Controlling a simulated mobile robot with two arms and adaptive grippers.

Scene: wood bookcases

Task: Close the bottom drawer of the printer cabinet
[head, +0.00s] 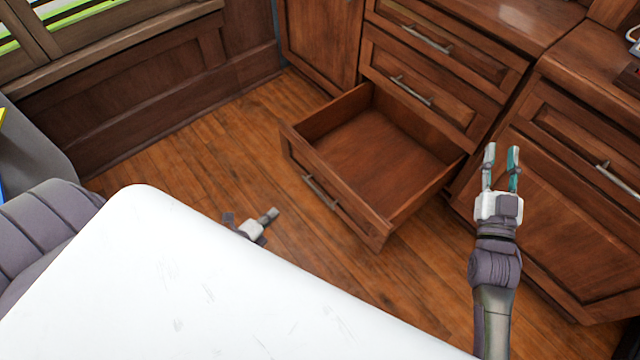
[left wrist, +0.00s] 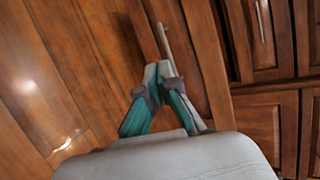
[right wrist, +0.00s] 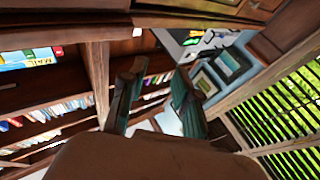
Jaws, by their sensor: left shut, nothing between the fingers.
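The bottom drawer (head: 385,165) of the wooden cabinet is pulled well out and empty, with a metal bar handle (head: 320,192) on its front. My left gripper (head: 272,213) is shut and empty, low over the floor in front of the drawer, partly hidden by my white body. In the left wrist view its fingertips (left wrist: 164,70) point at the drawer handle (left wrist: 162,38); I cannot tell whether they touch it. My right gripper (head: 502,160) is open and empty, right of the drawer; its fingers also show apart in the right wrist view (right wrist: 158,75).
Two closed drawers (head: 430,85) sit above the open one. A closed cabinet door (head: 320,40) is to the left, and another cabinet (head: 570,200) stands at the right, close to my right gripper. The wooden floor (head: 190,160) left of the drawer is clear.

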